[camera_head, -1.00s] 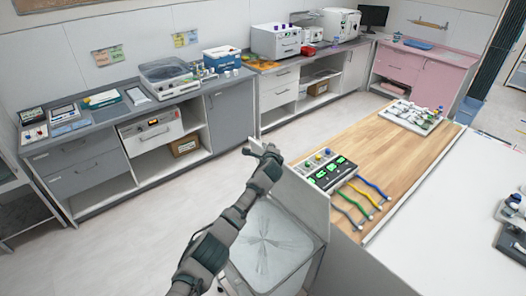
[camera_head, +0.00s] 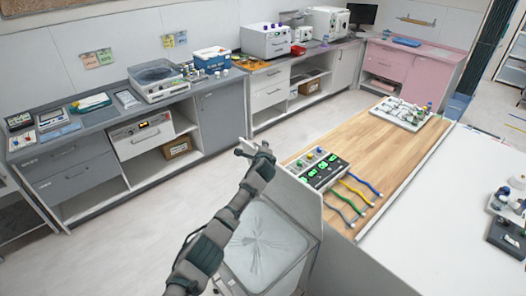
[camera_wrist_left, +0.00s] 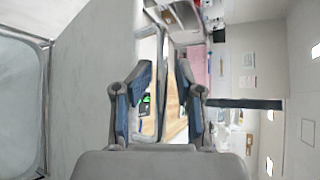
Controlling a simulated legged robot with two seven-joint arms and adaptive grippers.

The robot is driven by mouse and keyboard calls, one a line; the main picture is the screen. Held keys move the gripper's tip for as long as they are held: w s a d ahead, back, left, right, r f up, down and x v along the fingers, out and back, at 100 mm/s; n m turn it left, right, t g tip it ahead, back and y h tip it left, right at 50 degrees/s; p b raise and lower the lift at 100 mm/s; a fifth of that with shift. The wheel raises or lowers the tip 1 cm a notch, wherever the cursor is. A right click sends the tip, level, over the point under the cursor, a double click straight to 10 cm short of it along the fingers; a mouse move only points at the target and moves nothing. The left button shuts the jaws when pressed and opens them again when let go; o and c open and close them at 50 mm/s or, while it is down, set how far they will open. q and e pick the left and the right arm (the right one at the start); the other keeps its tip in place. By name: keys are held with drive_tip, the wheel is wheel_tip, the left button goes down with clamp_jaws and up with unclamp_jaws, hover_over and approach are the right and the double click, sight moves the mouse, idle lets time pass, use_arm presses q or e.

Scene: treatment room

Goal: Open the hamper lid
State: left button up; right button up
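The hamper (camera_head: 268,250) stands on the floor at the lower middle of the head view. Its squarish grey top has creases spreading from the middle and a pale rim around it. I cannot tell whether this top is the shut lid or the bag. Part of the hamper also shows at the left edge of the left wrist view (camera_wrist_left: 20,110). My left forearm covers the hamper's left side. My right gripper is out of view.
A wood-topped counter (camera_head: 375,150) stands close to the hamper's right, with a device with green displays (camera_head: 318,168) and coloured cables near its edge. Grey cabinets (camera_head: 222,120) with equipment line the wall. The floor (camera_head: 190,190) between is clear.

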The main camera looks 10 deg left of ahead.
use_arm(q)
drive_tip(key=shift+s, duration=0.1)
drive_tip(key=v, duration=1.1)
drive_tip(key=shift+s, duration=0.35)
